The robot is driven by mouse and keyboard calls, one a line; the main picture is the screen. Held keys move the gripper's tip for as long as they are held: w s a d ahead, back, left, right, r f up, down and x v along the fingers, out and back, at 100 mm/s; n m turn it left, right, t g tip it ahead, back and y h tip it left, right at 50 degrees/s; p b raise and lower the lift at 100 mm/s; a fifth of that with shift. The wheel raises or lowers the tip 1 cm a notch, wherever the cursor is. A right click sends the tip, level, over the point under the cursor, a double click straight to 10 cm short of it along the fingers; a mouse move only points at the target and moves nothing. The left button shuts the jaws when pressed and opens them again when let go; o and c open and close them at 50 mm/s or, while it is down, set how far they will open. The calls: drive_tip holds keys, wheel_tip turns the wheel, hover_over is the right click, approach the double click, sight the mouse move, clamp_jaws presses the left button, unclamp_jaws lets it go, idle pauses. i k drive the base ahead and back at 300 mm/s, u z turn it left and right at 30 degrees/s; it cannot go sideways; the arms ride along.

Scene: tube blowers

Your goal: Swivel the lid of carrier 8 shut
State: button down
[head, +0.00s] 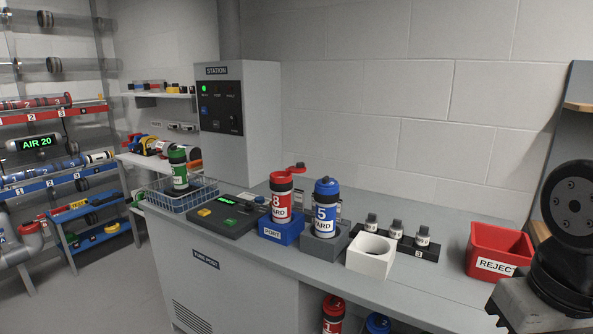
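Carrier 8 (281,202) is a red tube with black bands and a white label. It stands upright in a blue block marked PORT (279,232) on the counter. Its red lid (296,168) is swung out to the right at the top, off the tube's mouth, so the lid is open. The inside of the tube cannot be seen. My gripper is not in view; only dark links of my arm show at the right edge, well to the right of carrier 8.
Blue carrier 5 (325,210) stands upright in a grey block close to the right of carrier 8. A white block with a round hole (370,256), a rack of small vials (429,250) and a red REJECT bin (499,250) lie further right. A wire basket (190,205) with a green carrier stands left.

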sight(299, 168)
drive_tip(key=k, duration=0.45)
drive_tip(key=u, duration=0.8)
drive_tip(key=i, duration=1.25)
drive_tip(key=z, duration=0.65)
